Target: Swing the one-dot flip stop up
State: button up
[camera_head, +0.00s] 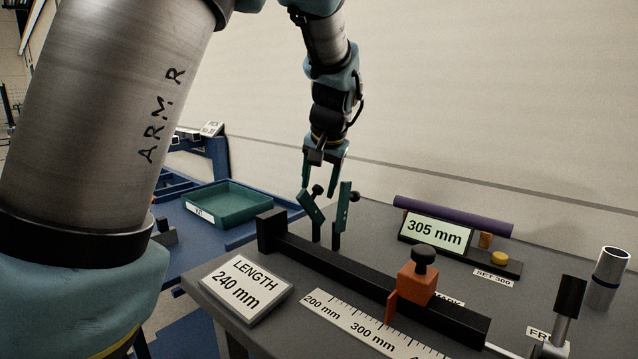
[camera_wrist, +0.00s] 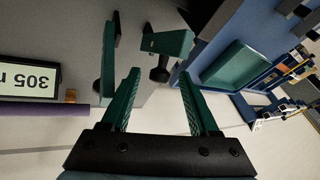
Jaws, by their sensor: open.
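Two green flip stops with dark knobs stand by the black rail (camera_head: 340,264) in the head view. The left flip stop (camera_head: 311,212) leans to the left, and the right flip stop (camera_head: 342,214) stands nearly upright. I cannot read the dots on either. My gripper (camera_head: 322,172) points down just above them, fingers apart and empty. In the wrist view the fingers (camera_wrist: 160,76) are spread. The leaning stop (camera_wrist: 168,43) lies beyond the gap and the upright stop (camera_wrist: 108,66) is beside the left finger. I cannot tell whether anything touches.
An orange stop block (camera_head: 418,284) sits on the rail to the right. A display reading 305 mm (camera_head: 437,233) stands behind it. A LENGTH 240 mm sign (camera_head: 238,288) lies in front. A green tray (camera_head: 222,205) is at the left. A metal cylinder (camera_head: 607,277) stands at right.

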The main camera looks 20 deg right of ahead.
grip_shut()
dwell(0.5)
dwell(0.9)
